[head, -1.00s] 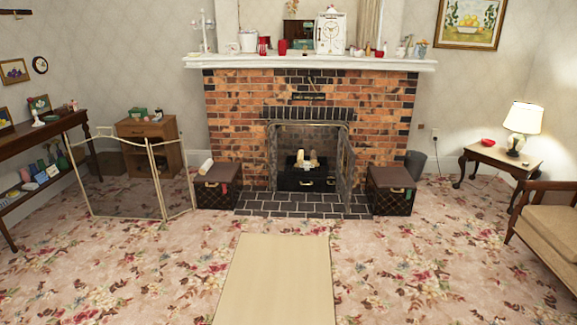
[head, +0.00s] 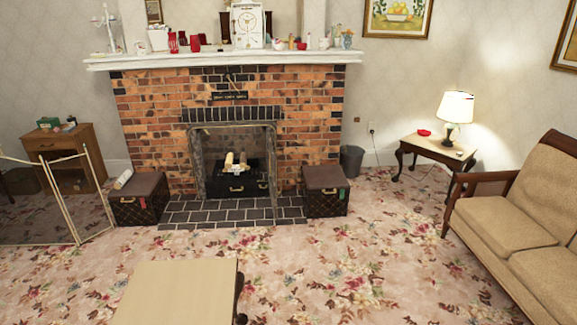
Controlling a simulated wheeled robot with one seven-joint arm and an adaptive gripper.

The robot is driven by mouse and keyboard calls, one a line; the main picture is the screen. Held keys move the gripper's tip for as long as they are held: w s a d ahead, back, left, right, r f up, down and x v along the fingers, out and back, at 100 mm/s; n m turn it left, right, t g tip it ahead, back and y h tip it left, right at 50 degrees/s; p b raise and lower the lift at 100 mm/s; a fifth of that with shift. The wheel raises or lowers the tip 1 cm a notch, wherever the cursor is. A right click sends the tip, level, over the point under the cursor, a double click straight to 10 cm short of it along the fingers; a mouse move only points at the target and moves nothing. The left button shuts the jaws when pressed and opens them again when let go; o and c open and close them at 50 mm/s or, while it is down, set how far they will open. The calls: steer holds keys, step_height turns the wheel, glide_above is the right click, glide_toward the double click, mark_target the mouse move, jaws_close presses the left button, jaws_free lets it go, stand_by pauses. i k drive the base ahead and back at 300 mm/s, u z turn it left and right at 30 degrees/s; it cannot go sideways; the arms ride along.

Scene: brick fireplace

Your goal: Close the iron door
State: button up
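The iron door (head: 273,182) is a thin dark mesh panel at the right side of the fireplace opening in the head view. It stands open, swung out over the hearth, and I see it nearly edge-on. The brick fireplace (head: 150,120) has a metal-framed opening with a black box (head: 250,184) and logs (head: 236,161) inside. My gripper is not in view.
A beige-topped table (head: 175,290) stands in front, between me and the hearth (head: 215,212). Patterned trunks (head: 138,205) (head: 325,200) flank the hearth. A folding screen (head: 70,205) stands left; a sofa (head: 500,215) is right. Flowered carpet is open right of the table.

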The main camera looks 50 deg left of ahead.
mark_target(274, 170)
steer(key=i, duration=1.75)
steer(key=u, duration=1.75)
steer(key=i, duration=1.55)
steer(key=u, duration=0.65)
